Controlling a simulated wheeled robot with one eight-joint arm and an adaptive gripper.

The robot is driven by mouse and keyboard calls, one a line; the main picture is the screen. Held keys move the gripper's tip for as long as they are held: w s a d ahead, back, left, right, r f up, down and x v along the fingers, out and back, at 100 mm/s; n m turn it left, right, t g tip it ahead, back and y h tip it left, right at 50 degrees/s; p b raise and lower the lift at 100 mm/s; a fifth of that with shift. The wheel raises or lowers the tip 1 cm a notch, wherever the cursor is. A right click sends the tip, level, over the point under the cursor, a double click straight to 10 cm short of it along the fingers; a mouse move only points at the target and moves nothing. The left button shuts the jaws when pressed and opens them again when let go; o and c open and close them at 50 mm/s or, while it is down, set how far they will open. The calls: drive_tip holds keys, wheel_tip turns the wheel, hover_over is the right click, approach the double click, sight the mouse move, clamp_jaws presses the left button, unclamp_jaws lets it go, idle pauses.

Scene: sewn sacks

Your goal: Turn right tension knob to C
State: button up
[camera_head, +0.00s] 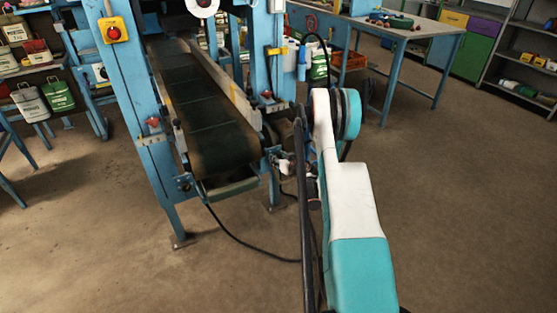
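The conveyor (205,110) has a dark belt between blue posts. A small red knob (267,94) sits on its right post, above a pale yellowish strip (277,107); it appears to be the right tension knob. Its pointer and any letters are too small to read. A similar red knob (153,122) is on the left post. My white and teal arm reaches up from the bottom, right of the conveyor. The arm's end seems to be beside the conveyor's right front corner, mostly hidden by my own links; my gripper's fingers cannot be made out.
A yellow box with a red button (113,31) is on the left post. A black cable (245,240) lies on the floor before the conveyor. The right floor is clear.

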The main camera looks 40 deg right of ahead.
drive_tip(key=shift+d+m+t+y, duration=0.1)
drive_tip(key=shift+m+t+y, duration=0.4)
drive_tip(key=shift+m+y, duration=1)
drive_tip(key=shift+m, duration=0.4)
drive_tip(key=o, duration=1)
drive_tip(key=shift+o, duration=0.2)
drive_tip(key=v, duration=0.7)
drive_tip(key=shift+s, duration=0.3)
